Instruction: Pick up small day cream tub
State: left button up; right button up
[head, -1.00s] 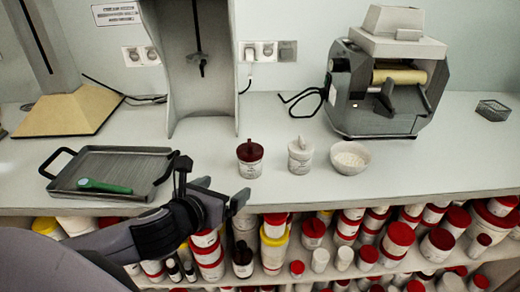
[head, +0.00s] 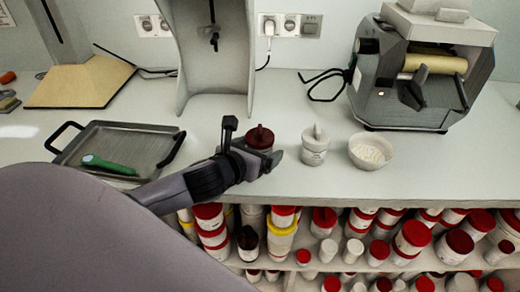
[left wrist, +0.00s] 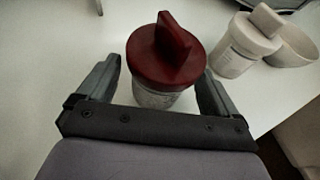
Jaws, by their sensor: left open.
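A small tub with a dark red lid and upright red handle (head: 260,137) stands on the counter; it also shows in the left wrist view (left wrist: 165,58). A small tub with a white lid (head: 315,147) stands to its right, also seen in the left wrist view (left wrist: 240,48). I cannot read either label. My left gripper (head: 262,163) is open at the red-lidded tub. In the left wrist view its fingers (left wrist: 160,80) lie on both sides of that tub, with gaps visible. The tub's lower body is partly hidden by the gripper. My right gripper is not in view.
A white bowl (head: 371,152) stands right of the white-lidded tub. A grey tray (head: 150,140) with a green-handled tool (head: 108,165) is at left. A grey mill (head: 420,85) stands at back right. Shelves of red-lidded tubs (head: 412,237) lie below the counter edge.

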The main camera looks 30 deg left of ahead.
pick_arm(q)
jog(key=shift+w+f, duration=0.25)
jog(key=shift+w, duration=0.35)
jog(key=shift+c, duration=0.3)
jog(key=c, duration=1.1)
jog(key=shift+o, duration=0.2)
jog(key=shift+r, duration=0.15)
